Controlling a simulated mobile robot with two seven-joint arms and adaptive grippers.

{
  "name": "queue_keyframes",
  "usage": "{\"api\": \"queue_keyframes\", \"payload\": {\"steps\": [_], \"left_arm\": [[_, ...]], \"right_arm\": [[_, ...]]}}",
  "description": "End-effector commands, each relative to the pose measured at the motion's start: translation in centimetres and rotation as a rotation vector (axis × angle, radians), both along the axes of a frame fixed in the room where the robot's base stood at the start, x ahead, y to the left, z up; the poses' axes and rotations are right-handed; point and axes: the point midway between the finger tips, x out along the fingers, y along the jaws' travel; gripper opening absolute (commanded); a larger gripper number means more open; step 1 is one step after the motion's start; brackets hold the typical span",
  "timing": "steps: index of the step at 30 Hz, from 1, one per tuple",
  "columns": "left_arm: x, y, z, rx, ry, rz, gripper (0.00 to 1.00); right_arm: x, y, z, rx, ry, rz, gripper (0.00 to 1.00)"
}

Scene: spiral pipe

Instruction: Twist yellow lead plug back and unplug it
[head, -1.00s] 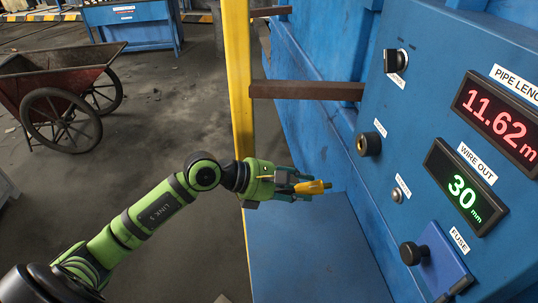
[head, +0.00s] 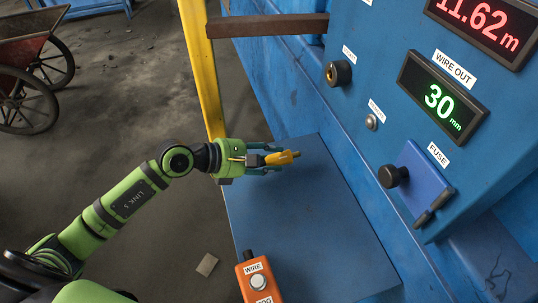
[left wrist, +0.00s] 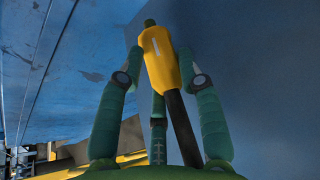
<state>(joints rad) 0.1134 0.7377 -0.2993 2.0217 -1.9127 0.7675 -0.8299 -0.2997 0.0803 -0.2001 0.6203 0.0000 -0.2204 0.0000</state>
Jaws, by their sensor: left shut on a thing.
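The yellow lead plug (head: 284,157) is in my left gripper (head: 272,159) in the head view, clear of the blue panel. It also shows in the left wrist view (left wrist: 159,60), gripped between green fingers, with a dark lower part running down toward the palm and a dark tip at its far end. My left gripper is shut on it, above the blue shelf (head: 280,215). My right gripper is not in view.
The blue panel carries a pipe length display (head: 478,25), a wire out display (head: 441,98), a small button (head: 371,122) and a fuse box (head: 414,185). An orange control box (head: 259,283) is at the bottom. A yellow post (head: 202,75) stands behind my left arm.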

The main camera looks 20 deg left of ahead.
Motion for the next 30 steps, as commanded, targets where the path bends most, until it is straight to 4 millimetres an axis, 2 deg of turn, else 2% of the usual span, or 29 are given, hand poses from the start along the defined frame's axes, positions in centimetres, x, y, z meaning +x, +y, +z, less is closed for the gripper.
{"api": "queue_keyframes", "payload": {"steps": [3,11,12,13,14,25,30], "left_arm": [[0.0,0.0,-0.6,-0.002,-0.002,0.0,0.0],[0.0,0.0,-0.5,-0.002,-0.002,0.0,0.0],[0.0,0.0,-0.5,-0.002,-0.002,0.0,0.44],[0.0,0.0,-0.5,-0.002,-0.002,0.0,0.56],[0.0,0.0,-0.5,-0.002,-0.002,0.0,0.64],[-0.1,0.2,-0.5,0.001,0.0,0.0,0.64],[-1.3,1.6,0.2,0.004,0.0,0.001,0.64]], "right_arm": [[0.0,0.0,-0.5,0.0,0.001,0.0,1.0],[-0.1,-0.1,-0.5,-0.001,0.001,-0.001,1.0],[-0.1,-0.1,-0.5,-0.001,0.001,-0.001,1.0],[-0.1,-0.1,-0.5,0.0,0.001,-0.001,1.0],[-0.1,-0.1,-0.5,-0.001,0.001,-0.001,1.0],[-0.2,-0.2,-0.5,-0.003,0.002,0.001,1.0],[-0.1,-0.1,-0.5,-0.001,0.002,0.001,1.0]]}}
